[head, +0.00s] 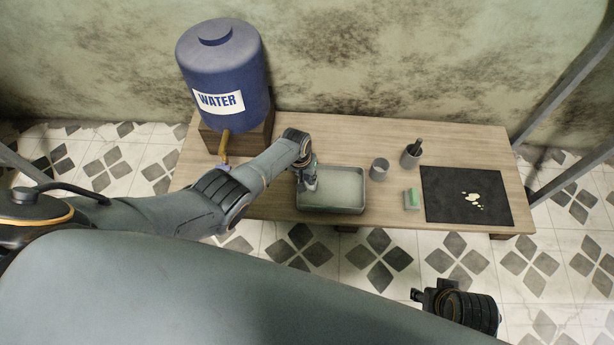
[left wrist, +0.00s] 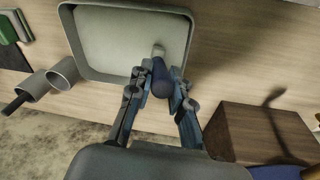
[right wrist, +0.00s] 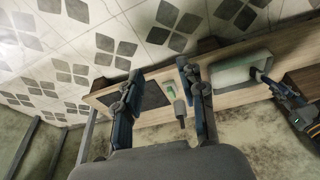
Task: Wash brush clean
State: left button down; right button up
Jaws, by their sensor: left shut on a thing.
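My left gripper (head: 306,172) is over the left part of a shallow grey tray (head: 332,209). In the left wrist view its fingers (left wrist: 162,72) are shut on a brush (left wrist: 162,88) with a dark handle and a pale tip. The tip points down over the tray floor; I cannot tell whether it touches. The tray also shows in the left wrist view (left wrist: 75,42). A blue water barrel (head: 225,75) with a tap (head: 224,146) stands at the back left. My right gripper (head: 420,296) is open and empty, in front of the table; its fingers (right wrist: 163,74) show apart.
Right of the tray are a grey cup (head: 379,169), a second cup (head: 410,158) with a dark item in it, a green-topped sponge (head: 412,199) and a black mat (head: 440,185) with pale yellow spots.

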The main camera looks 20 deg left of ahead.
pick_arm(q)
jog(key=shift+r+p, duration=0.55)
jog(key=shift+r, duration=0.1)
jog(key=shift+r+p, duration=1.6)
pick_arm(e)
jog(key=shift+s+f+g, duration=0.5)
jog(key=shift+s+f, duration=1.35)
jog(key=shift+f, duration=5.15)
pick_arm(q)
jog(key=shift+r+p, duration=2.1)
pick_arm(e)
jog(key=s+d+f+g, duration=0.1)
jog(key=s+d+f, duration=0.1)
jog(key=s+f, duration=0.6)
jog(key=shift+s+d+f, duration=0.2)
jog(key=shift+s+f, duration=0.05)
jog(key=shift+s, duration=1.75)
